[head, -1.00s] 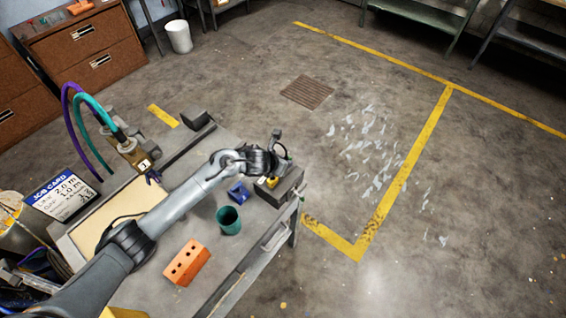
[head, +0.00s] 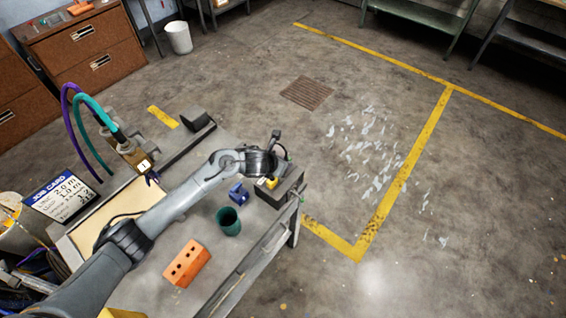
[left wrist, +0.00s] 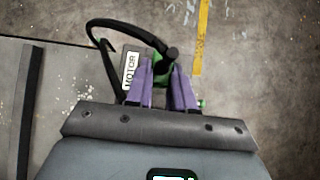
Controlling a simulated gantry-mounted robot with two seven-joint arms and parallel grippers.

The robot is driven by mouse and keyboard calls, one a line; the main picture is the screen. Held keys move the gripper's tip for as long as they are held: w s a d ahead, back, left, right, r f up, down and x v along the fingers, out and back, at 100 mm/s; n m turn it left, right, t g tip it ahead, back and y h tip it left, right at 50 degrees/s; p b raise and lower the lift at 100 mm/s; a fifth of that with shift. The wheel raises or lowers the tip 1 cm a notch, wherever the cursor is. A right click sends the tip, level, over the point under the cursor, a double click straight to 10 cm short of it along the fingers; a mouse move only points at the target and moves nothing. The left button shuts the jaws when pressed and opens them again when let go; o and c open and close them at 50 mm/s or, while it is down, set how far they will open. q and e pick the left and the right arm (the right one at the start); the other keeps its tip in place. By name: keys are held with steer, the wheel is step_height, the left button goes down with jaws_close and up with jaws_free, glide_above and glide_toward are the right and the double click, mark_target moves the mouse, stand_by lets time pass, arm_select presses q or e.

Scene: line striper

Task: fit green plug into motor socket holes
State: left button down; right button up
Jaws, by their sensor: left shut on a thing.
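The green plug (left wrist: 159,70) sits between the purple fingers of my left gripper (left wrist: 163,80), with a black cable arching off to the left. In the left wrist view a white label reading MOTOR (left wrist: 130,74) lies just left of the fingers, on the motor housing. In the head view my left gripper (head: 272,168) is over the dark motor box (head: 284,191) at the bench's right end. The socket holes are hidden under the plug and fingers, so I cannot tell whether the plug is in them. My right gripper is not in view.
On the grey bench are a blue part (head: 238,193), a green cup (head: 229,220) and an orange block with holes (head: 187,263). A job card (head: 62,197) and purple and teal hoses (head: 98,110) are at the left. The floor to the right is open.

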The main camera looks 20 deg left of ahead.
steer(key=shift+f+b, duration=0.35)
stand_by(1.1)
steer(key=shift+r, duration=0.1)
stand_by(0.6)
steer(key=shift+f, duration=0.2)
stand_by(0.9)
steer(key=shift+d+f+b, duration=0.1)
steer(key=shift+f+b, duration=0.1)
steer(key=shift+b, duration=0.1)
stand_by(0.4)
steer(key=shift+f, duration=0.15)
stand_by(0.6)
stand_by(0.8)
stand_by(0.8)
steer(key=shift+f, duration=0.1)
stand_by(0.6)
